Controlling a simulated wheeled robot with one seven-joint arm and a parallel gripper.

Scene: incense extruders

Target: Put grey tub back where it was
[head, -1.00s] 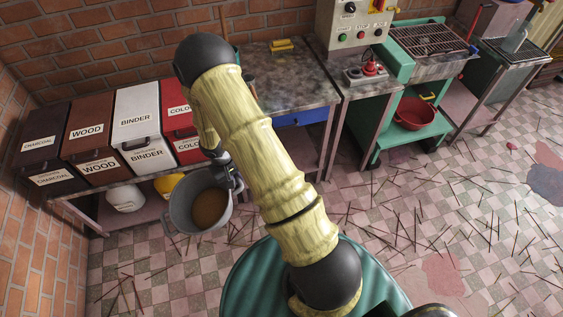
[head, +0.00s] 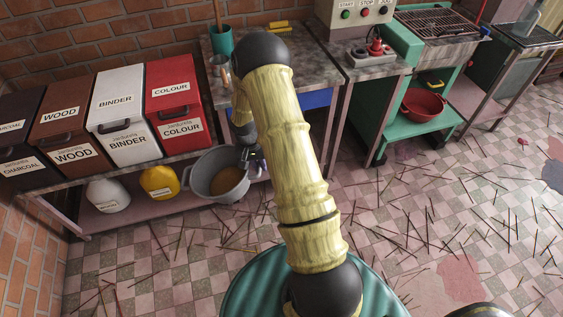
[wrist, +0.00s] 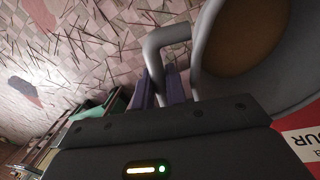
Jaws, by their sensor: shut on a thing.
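The grey tub (head: 205,188) holds a brown material and is near the front of the low shelf under the bins, to the right of the yellow container. I cannot tell whether its base touches the shelf. My gripper (head: 254,163) is shut on the tub's right side handle. In the wrist view my gripper's fingers (wrist: 162,90) close on the grey handle, and the tub (wrist: 205,80) with its brown contents fills the upper right. The tub looks about upright in the head view.
The low shelf (head: 122,214) also holds a white container (head: 108,196) and a yellow container (head: 159,182). Labelled bins, including the red colour bin (head: 178,105), stand above. A teal cup (head: 221,41) and a metal mug (head: 220,70) are on the counter. Sticks litter the floor.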

